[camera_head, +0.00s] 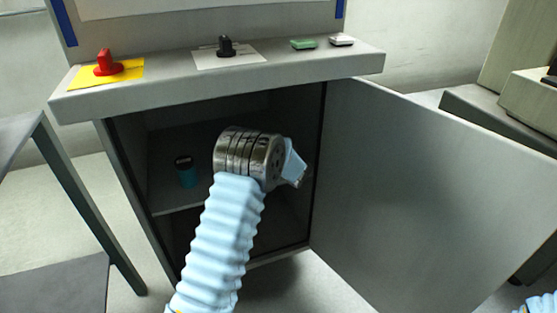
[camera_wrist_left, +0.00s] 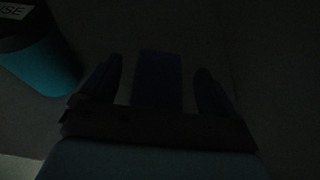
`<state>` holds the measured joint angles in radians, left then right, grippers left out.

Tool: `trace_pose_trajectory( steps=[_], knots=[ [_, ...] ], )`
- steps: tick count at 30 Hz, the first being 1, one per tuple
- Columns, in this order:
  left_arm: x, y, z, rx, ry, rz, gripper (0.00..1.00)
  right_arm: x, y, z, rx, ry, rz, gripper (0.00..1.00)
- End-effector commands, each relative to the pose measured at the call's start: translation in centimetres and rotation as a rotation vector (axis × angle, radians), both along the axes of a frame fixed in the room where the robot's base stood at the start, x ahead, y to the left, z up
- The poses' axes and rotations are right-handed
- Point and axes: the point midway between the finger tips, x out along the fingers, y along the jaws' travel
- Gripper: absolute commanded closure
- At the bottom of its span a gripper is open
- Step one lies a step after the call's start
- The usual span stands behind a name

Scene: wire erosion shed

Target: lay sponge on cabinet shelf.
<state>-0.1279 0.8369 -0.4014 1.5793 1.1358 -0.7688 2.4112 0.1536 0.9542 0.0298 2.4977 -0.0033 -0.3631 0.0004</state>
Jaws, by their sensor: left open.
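My left arm reaches into the open grey cabinet, above or at its shelf (camera_head: 172,199). In the left wrist view my left gripper (camera_wrist_left: 159,66) has its two dark fingers spread apart. A dark blue block, which looks like the sponge (camera_wrist_left: 156,82), lies between the fingers with a gap on each side. The picture is too dark to tell whether it rests on the shelf. In the head view my wrist hides the fingers and this block. Only a bit of my right arm's sleeve shows at the bottom right, without its gripper.
A teal canister with a dark lid (camera_head: 186,171) stands on the shelf, left of my wrist; it is close in the wrist view (camera_wrist_left: 42,62). The cabinet door (camera_head: 430,190) stands open to the right. A red knob (camera_head: 107,64) and small items sit on the cabinet top (camera_head: 200,85).

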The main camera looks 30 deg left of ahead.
Motion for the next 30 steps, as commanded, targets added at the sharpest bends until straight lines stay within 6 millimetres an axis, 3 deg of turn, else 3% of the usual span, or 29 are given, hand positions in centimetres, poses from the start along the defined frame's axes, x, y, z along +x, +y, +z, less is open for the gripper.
trace_pose_trajectory(
  steps=[9, 20, 23, 25, 28, 30],
  knots=[
    [-4.4, -5.3, 2.6, -0.003, -0.002, -0.004, 0.10, 0.0, -0.1, -1.3, -0.002, 0.000, -0.002, 0.57],
    [-6.1, -7.2, 3.7, 0.003, 0.006, -0.007, 0.10, 0.0, -0.1, -1.5, -0.002, 0.000, -0.004, 0.57],
    [-6.3, -7.8, 2.1, 0.058, 0.099, -0.083, 0.10, 0.0, -0.1, -1.5, -0.002, 0.000, -0.004, 0.57],
    [-6.6, -8.8, -0.5, 0.150, 0.250, -0.220, 0.10, 0.0, -0.1, -1.5, -0.002, 0.000, -0.004, 0.57],
    [-8.0, -11.4, -6.0, 0.345, 0.547, -0.532, 0.10, 0.0, -0.1, -1.5, -0.002, 0.000, -0.003, 0.57],
    [-10.1, -13.7, -10.4, 0.512, 0.766, -0.815, 0.10, 0.0, -0.1, -1.5, -0.002, 0.000, -0.003, 0.57]
  ],
)
